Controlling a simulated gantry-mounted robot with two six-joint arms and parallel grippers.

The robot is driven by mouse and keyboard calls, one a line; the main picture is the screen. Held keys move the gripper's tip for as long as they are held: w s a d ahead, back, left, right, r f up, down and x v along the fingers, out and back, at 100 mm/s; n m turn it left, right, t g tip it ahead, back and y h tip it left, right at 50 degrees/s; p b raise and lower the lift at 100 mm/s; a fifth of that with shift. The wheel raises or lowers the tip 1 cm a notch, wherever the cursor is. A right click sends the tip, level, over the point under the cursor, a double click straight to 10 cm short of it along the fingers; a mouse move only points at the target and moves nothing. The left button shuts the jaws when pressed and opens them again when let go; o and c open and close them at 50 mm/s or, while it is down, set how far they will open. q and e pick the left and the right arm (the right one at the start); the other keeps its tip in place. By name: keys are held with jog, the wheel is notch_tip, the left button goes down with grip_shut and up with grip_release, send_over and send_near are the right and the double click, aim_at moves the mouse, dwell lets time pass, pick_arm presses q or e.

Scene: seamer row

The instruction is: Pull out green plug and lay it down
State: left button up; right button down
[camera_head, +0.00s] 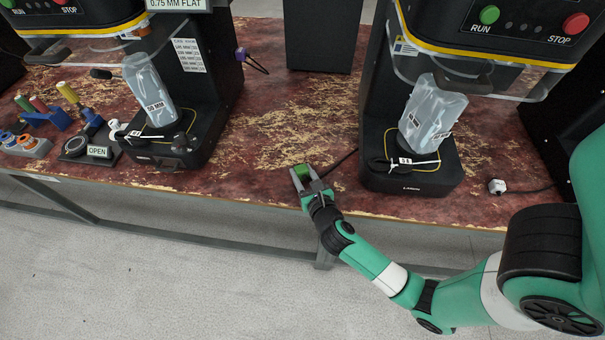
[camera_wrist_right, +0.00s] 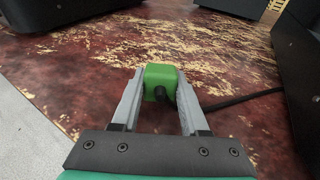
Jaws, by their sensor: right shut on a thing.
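The green plug (camera_head: 303,171) is at the front part of the worn red-brown bench top, between the two seamer machines. My right gripper (camera_head: 307,179) reaches over the front edge and is shut on it. In the right wrist view the green plug (camera_wrist_right: 160,80) sits between the two grey fingers of the gripper (camera_wrist_right: 159,95). A black cable (camera_wrist_right: 240,98) leads from the plug to the right. No socket shows around the plug. Whether the plug touches the bench is hard to tell. My left gripper is in neither view.
The right seamer (camera_head: 410,180) with a bagged part stands just right of the plug, the left seamer (camera_head: 165,155) to its left. A white plug (camera_head: 497,186) lies at the far right, a purple plug (camera_head: 241,54) at the back. The bench (camera_head: 255,140) is clear left of the gripper.

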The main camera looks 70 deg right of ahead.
jog(key=shift+c, duration=1.7)
grip_release()
jog(key=p+v, duration=0.3)
jog(key=v, duration=0.7)
jog(key=shift+a, duration=0.15)
jog(key=shift+s+a+r, duration=0.15)
jog(key=shift+s+a, duration=0.3)
jog(key=shift+s, duration=0.05)
jog(key=shift+p, duration=0.3)
